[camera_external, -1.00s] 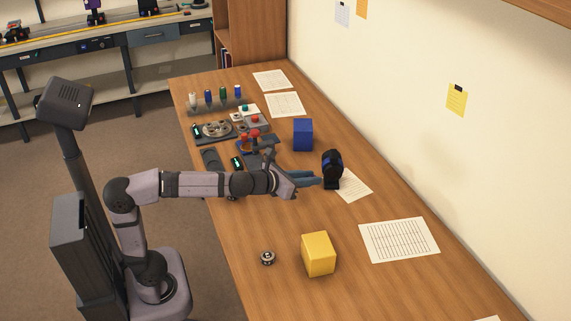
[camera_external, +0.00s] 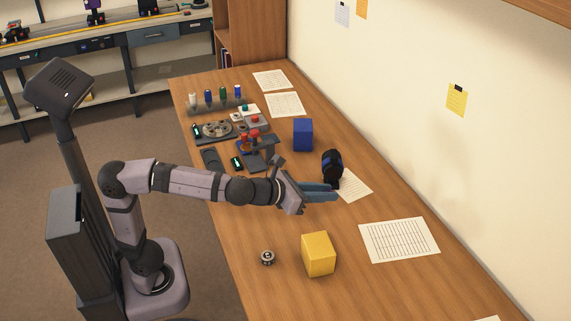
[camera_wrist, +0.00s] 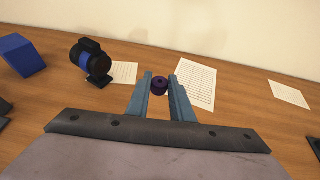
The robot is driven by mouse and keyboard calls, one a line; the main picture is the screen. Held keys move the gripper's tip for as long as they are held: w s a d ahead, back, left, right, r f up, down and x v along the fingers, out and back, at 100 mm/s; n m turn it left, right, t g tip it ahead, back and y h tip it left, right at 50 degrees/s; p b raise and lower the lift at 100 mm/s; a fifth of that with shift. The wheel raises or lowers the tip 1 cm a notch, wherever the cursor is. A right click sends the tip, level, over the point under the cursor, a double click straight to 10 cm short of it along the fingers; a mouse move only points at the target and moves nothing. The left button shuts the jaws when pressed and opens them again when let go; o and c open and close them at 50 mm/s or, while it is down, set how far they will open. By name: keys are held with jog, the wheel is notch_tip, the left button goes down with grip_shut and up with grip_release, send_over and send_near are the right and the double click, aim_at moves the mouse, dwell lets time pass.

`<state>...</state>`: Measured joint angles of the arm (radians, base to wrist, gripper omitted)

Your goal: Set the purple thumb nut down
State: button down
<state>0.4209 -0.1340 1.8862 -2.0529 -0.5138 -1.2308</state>
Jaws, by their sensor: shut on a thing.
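The purple thumb nut (camera_wrist: 159,85) is a small dark purple round piece held between the fingertips of my gripper (camera_wrist: 159,88) in the wrist view. My gripper is shut on it, one blue-grey finger on each side. In the external view my gripper (camera_external: 325,191) reaches out over the middle of the bench, above the wood and near the dark lens unit. The nut cannot be made out in that view. How high the nut is above the bench is hard to tell.
A black and blue lens unit on a stand (camera_external: 332,167), a blue block (camera_external: 303,134), a yellow block (camera_external: 318,254) and a small metal ring part (camera_external: 267,257) stand on the bench (camera_external: 290,290). Paper sheets (camera_external: 399,240) lie to the right. Bare wood lies between the yellow block and my gripper.

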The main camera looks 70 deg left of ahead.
aim_at(297, 237)
jog(key=s+d+h+p, duration=0.1)
jog(key=d, duration=0.1)
jog(key=s+d+m+p, duration=0.1)
jog(key=s+d+p, duration=0.1)
jog(key=d, duration=0.1)
jog(key=s+d+r+m+h+p, duration=0.1)
jog(key=s+d+p, duration=0.1)
jog(key=shift+s+d+h, duration=0.15)
jog(key=shift+s+h, duration=0.1)
jog(key=shift+h, duration=0.05)
jog(key=shift+s+a+f+n+y, duration=1)
jog(key=shift+a+f+n+y, duration=1.3)
jog(key=shift+a, duration=1.55)
jog(key=shift+y, duration=0.3)
jog(key=shift+f+b, duration=1.45)
jog(key=shift+f, duration=2.95)
jog(key=shift+f, duration=0.15)
jog(key=c, duration=2)
grip_release()
jog(key=o, duration=0.4)
jog(key=shift+o, duration=0.2)
